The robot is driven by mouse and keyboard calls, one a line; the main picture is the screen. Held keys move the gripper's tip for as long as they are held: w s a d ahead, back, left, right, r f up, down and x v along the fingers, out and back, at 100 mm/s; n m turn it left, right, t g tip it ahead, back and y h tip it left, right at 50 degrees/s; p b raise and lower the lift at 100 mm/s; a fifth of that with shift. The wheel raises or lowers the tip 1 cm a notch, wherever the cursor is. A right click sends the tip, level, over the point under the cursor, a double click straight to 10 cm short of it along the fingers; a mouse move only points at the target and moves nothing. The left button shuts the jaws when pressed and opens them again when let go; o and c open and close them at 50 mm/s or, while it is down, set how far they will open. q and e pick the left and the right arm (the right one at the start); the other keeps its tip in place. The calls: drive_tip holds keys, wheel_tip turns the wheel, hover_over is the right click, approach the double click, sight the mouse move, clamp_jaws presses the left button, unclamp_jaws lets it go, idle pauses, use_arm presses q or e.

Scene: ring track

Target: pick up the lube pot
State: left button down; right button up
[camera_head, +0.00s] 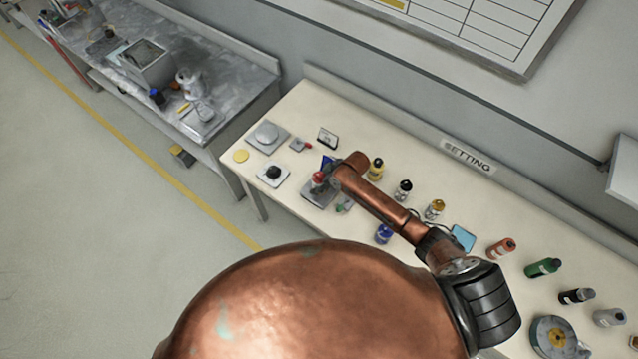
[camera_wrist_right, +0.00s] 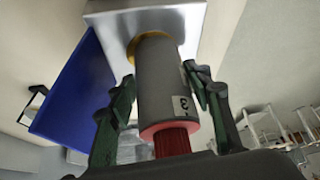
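A grey cylindrical pot (camera_wrist_right: 160,85) with a red cap, a gold ring and a white number label stands on a grey metal plate (camera_wrist_right: 105,15) in the right wrist view; I take it as the lube pot. In the head view its red top (camera_head: 318,178) shows over the plate (camera_head: 316,197). My right gripper (camera_wrist_right: 160,72) is around the pot, one dark green finger close on each side. I cannot tell if both fingers touch it. My left gripper is not in view.
A blue panel (camera_wrist_right: 75,85) stands close beside the pot. A black knob on a plate (camera_head: 273,172), a yellow disc (camera_head: 241,156) and a small card stand (camera_head: 327,138) lie left of the arm. Several bottles, one green (camera_head: 543,267), stand to the right.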

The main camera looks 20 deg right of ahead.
drive_tip(key=shift+s+r, duration=0.2)
drive_tip(key=shift+s, duration=0.05)
drive_tip(key=c, duration=0.5)
drive_tip(key=shift+w+f, duration=0.1)
drive_tip(key=shift+w, duration=0.05)
drive_tip(key=shift+c, duration=1.9)
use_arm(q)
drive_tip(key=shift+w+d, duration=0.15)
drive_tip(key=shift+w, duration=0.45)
